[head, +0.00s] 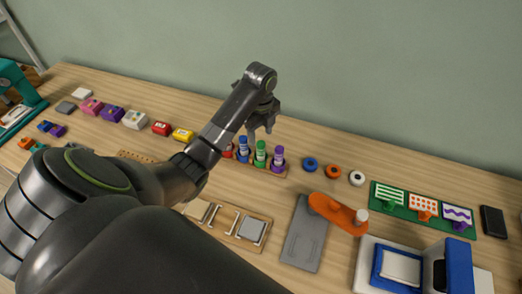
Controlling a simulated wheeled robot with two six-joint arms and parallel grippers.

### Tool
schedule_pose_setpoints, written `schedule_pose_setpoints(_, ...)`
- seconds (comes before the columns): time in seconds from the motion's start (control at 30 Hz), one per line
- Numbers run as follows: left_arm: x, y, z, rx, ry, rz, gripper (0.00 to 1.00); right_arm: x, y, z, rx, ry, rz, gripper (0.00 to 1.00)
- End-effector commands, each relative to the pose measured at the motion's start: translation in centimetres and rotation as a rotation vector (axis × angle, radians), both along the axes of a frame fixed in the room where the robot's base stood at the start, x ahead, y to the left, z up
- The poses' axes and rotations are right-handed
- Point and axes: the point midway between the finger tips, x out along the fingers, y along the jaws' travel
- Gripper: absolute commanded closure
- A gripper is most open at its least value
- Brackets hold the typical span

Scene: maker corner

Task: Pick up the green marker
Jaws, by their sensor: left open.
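The green marker (260,155) stands upright in a wooden rack (268,171) on the table. A blue marker (243,150) stands to its left and a purple marker (278,158) to its right. A red marker (228,151) is partly hidden by my left arm. My left gripper (260,130) is open and empty, pointing down just above the green and blue markers in the picture. I cannot tell the exact gap to the green marker. My right gripper is not in view.
Blue, orange and white rings (333,171) lie right of the rack. A grey plate (304,235) with an orange tool (338,212) lies nearer. Stamps on a green mat (456,222) sit far right. Small coloured blocks (161,129) line the left. A wall (390,70) stands behind.

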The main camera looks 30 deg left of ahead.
Motion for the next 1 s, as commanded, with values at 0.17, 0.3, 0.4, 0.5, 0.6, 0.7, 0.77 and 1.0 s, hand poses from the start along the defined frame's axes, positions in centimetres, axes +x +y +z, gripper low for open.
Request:
schedule_pose_setpoints(0.17,0.0,0.0,-2.0,0.000,0.000,0.000,0.49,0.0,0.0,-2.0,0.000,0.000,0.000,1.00)
schedule_pose_setpoints(0.3,0.0,0.0,-2.6,-0.001,0.000,0.000,0.49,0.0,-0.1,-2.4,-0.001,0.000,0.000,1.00)
schedule_pose_setpoints(0.4,0.0,-0.2,-3.9,-0.001,0.001,0.000,0.49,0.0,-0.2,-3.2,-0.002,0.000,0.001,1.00)
schedule_pose_setpoints(0.5,-0.2,-0.3,-5.0,-0.003,0.006,0.001,0.49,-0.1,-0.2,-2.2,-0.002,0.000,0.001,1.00)
schedule_pose_setpoints(0.6,-0.1,-0.3,-6.4,-0.001,0.003,0.000,0.49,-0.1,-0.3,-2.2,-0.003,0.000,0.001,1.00)
schedule_pose_setpoints(0.7,-0.1,-0.2,-7.1,0.000,0.002,0.000,0.49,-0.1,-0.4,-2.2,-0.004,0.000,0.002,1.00)
schedule_pose_setpoints(0.77,-0.1,-0.2,-7.2,0.000,0.000,-0.001,0.49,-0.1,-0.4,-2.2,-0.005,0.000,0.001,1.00)
schedule_pose_setpoints(1.0,-0.1,-0.2,-7.3,0.000,0.000,-0.001,0.58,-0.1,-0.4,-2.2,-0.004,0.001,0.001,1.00)
